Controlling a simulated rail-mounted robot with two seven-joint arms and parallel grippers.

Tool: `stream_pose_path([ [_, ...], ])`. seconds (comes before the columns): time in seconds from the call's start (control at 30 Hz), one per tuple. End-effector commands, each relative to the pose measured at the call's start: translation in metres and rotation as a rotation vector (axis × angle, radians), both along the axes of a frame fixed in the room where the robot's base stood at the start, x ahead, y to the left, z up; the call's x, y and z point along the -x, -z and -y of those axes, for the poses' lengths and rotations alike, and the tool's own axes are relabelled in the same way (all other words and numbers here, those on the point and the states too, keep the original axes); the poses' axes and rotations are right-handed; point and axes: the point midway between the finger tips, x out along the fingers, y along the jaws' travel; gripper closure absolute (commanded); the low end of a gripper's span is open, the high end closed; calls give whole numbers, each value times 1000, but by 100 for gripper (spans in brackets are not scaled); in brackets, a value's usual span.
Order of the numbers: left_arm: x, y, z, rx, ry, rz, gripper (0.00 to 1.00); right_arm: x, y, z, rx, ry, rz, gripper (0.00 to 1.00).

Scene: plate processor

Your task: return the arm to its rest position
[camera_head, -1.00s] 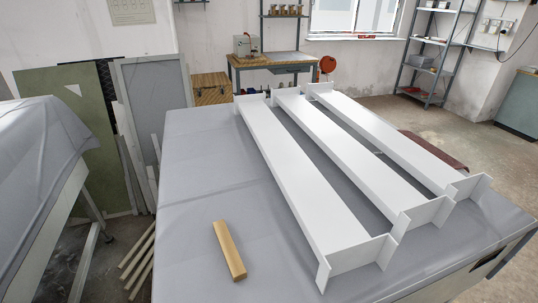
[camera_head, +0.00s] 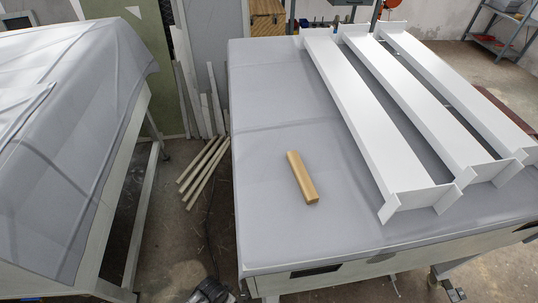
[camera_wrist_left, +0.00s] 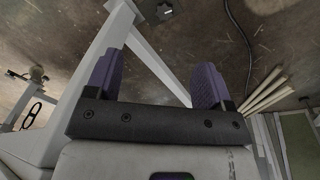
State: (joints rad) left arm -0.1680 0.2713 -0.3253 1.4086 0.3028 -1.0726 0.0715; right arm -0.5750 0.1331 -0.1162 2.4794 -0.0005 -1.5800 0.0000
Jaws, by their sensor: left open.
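My left gripper (camera_wrist_left: 157,82) shows in the left wrist view with its two purple fingers wide apart and nothing between them. Beyond the fingers are the floor and a pale table leg. Neither gripper shows in the head view. A dark part (camera_head: 211,291) at the bottom edge of the head view is too cut off to identify.
A cloth-covered table (camera_head: 275,200) bears a wooden block (camera_head: 301,178) and three long white beams (camera_head: 372,120). Another covered table (camera_head: 60,120) stands at left. Wooden sticks (camera_head: 203,170) lie on the floor between them; they also show in the left wrist view (camera_wrist_left: 264,92).

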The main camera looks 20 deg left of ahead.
Motion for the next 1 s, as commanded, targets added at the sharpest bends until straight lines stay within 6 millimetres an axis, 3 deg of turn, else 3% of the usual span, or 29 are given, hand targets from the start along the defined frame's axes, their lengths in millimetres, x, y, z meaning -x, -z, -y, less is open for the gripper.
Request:
stream_pose_path([
  [0.03, 3, -33, 12, 12, 14, 19, 25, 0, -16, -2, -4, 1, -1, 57],
  [0.2, 15, -131, 35, 16, 46, 88, 25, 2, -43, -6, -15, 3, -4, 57],
  [0.4, 34, -237, 36, -13, 37, 160, 25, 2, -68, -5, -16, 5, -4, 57],
  [0.8, 73, -380, 16, -82, -24, 242, 25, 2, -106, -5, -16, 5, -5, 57],
  [1.0, 72, -417, 16, -80, -22, 240, 25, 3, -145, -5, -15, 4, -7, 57],
])
